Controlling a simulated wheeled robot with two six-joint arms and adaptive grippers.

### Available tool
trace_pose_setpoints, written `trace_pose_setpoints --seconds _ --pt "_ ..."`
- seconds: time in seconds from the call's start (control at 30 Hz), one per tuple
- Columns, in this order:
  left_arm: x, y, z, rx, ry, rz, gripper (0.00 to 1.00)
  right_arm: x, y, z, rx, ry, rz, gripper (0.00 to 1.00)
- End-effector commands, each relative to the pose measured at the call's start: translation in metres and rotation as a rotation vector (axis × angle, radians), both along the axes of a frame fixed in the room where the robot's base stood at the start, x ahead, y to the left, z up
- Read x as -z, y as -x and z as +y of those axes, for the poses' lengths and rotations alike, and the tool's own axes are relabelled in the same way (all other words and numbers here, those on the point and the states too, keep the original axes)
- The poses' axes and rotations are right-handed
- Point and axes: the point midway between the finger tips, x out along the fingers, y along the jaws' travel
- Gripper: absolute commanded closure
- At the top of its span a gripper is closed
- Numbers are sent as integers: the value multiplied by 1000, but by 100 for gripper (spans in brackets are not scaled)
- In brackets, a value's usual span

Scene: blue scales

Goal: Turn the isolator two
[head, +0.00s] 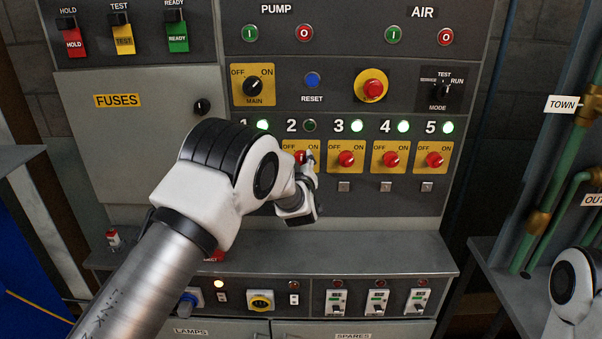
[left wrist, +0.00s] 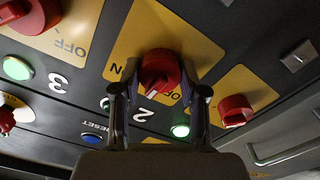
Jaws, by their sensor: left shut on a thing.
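Isolator two is a red knob (head: 300,157) on a yellow OFF/ON plate under the number 2. My left gripper (head: 309,161) is at this knob and partly hides it and its plate. In the left wrist view the fingers stand on both sides of the red knob (left wrist: 158,72), shut on it. A pale mark shows on the knob's lower edge there; its exact setting is hard to read. The lamp (head: 309,125) beside the 2 is dark. My right gripper is out of view; only part of my right arm shows at the lower right.
Isolators three (head: 346,159), four (head: 390,159) and five (head: 434,159) stand to the right, with green lamps lit above. Isolator one is hidden by my left arm in the head view; its lamp (head: 263,126) is green. A ledge (head: 380,251) juts out below the panel.

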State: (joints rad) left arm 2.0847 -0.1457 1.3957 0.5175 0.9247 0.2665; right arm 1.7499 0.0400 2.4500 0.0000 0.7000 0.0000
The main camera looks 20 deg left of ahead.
Motion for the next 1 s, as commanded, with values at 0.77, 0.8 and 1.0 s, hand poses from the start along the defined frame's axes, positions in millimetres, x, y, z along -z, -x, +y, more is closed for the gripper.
trace_pose_setpoints --seconds 0.77,0.8,1.0 --pt "6 0 0 1 668 -191 92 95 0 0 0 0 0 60" --pt "6 0 0 1 692 -198 92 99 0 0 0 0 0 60" --pt "4 0 0 0 786 -225 92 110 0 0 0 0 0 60"
